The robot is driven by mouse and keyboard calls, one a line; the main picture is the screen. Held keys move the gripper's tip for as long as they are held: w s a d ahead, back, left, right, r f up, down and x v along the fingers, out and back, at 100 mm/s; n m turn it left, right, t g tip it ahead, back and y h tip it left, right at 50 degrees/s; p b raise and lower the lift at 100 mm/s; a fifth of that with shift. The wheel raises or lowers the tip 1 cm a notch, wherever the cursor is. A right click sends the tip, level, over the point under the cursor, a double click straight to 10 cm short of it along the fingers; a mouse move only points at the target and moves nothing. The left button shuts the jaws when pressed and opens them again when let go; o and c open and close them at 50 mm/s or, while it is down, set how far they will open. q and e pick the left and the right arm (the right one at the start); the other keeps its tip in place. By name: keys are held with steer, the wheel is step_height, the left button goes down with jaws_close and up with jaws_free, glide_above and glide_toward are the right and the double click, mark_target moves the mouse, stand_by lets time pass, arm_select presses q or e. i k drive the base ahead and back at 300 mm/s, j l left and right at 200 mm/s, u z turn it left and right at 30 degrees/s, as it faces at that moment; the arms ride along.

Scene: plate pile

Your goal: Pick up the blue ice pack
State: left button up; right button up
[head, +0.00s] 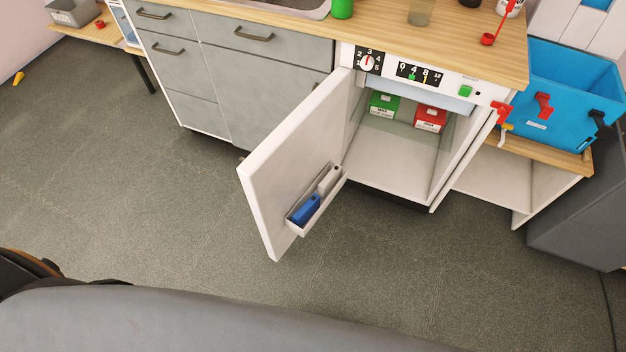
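A blue block, which looks like the ice pack (306,209), stands in the near end of a white bin (318,208) on the inner face of an open cabinet door. A light grey block (328,180) stands behind it in the same bin. The lower part of the blue block is hidden by the bin's front wall. The white door (283,165) stands wide open toward me, hinged on its left side. Neither of my grippers shows in the head view.
The open compartment holds a green box (383,104) and a red box (430,119). Grey drawers (240,80) stand left of the door. A blue crate (570,95) sits on a low shelf at right. The grey floor (180,220) before the door is clear.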

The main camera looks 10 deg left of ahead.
mark_target(306, 210)
steer(key=j+z, duration=0.85)
steer(key=z, duration=0.15)
steer(key=j, duration=0.45)
steer(key=k+j+z, duration=0.15)
steer(key=j, duration=0.75)
steer(key=k+j+z, duration=0.1)
steer(key=j, duration=0.3)
steer(key=k+j, duration=0.15)
steer(key=j, duration=0.3)
steer(key=l+u, duration=0.45)
steer(key=l, duration=0.7)
steer(key=i, duration=0.05)
